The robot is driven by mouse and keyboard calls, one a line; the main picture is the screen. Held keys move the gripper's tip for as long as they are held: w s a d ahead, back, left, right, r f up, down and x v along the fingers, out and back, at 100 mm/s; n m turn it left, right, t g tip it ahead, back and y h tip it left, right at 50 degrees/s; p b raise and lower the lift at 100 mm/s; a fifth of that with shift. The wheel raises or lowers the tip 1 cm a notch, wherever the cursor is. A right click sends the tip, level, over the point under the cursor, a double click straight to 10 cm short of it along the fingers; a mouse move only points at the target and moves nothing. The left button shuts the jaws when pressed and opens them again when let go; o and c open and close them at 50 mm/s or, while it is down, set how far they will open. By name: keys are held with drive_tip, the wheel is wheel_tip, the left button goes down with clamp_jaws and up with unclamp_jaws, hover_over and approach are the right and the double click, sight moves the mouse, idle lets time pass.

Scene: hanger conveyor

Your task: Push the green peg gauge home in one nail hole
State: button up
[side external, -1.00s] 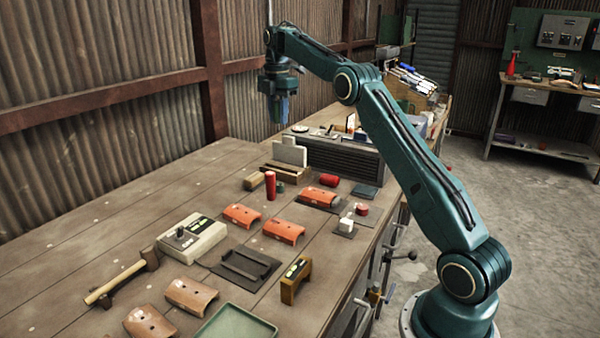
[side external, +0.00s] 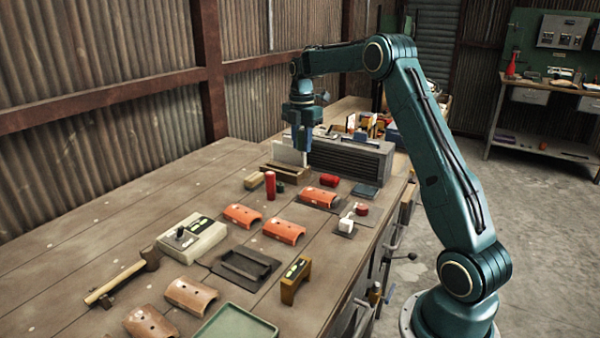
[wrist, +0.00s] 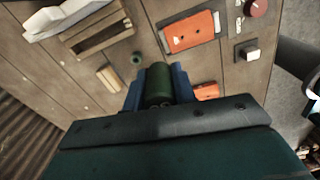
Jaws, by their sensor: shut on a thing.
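My gripper (side external: 304,146) is above the far part of the bench, near the wooden rack. In the wrist view my gripper (wrist: 158,88) has its blue jaws shut on the green peg gauge (wrist: 158,82), a dark green cylinder. In the side view I cannot make the peg out from the jaws. Curved orange tiles with small nail holes lie below: one (side external: 319,197) on a dark plate, others (side external: 242,215) (side external: 284,231) nearer. The peg is clear of every tile.
A red cylinder (side external: 269,185) stands upright beside a small dark green holder (wrist: 136,58). A wooden rack with white plates (side external: 289,155) and a grey ribbed box (side external: 346,158) are close to my gripper. A control box (side external: 191,240), hammer (side external: 120,281) and tray (side external: 233,325) lie nearer the camera.

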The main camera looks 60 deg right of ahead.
drive_tip(key=shift+s+a+f, duration=0.2)
drive_tip(key=shift+s+f, duration=0.7)
drive_tip(key=shift+s, duration=0.25)
drive_tip(key=shift+s+a+f, duration=0.15)
drive_tip(key=shift+s+f, duration=0.7)
drive_tip(key=shift+s, duration=0.3)
drive_tip(key=shift+f, duration=0.1)
drive_tip(key=shift+f, duration=2.3)
drive_tip(key=shift+f, duration=1.7)
drive_tip(key=o, duration=0.6)
drive_tip(key=shift+o, duration=0.4)
drive_tip(key=shift+f, duration=0.1)
drive_tip(key=shift+s+f, duration=0.1)
drive_tip(key=shift+s, duration=0.05)
drive_tip(key=shift+o, duration=0.4)
